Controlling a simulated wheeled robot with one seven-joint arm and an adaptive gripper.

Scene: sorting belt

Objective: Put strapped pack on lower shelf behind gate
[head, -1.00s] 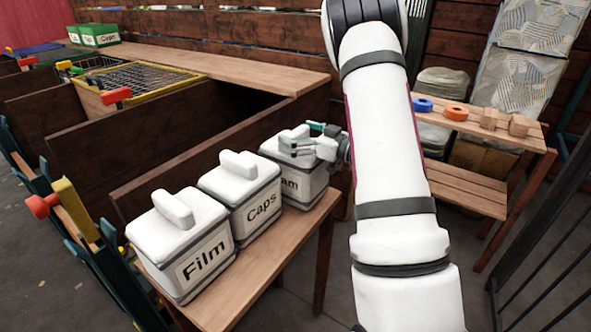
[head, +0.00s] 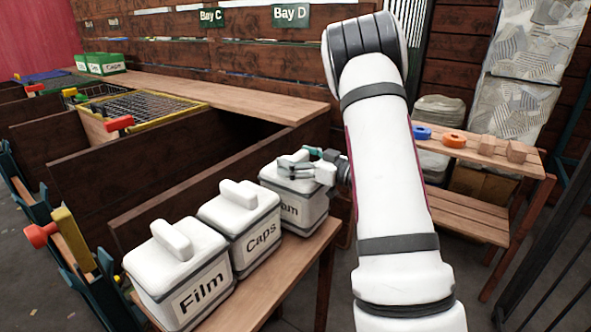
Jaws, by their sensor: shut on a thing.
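My gripper (head: 297,165) is at the lid handle of the third white bin (head: 300,205), at the far end of the row, and is shut on that handle. The lid sits on the bin. A black barred gate (head: 548,240) stands at the right edge, in front of part of the rack. I cannot make out a strapped pack.
Bins marked Film (head: 178,270) and Caps (head: 240,222) share the low wooden bench (head: 262,293). The rack's top holds a blue ring (head: 422,132), an orange ring (head: 454,140) and two wooden blocks. Wooden bays (head: 150,150) lie left. My arm hides part of the rack.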

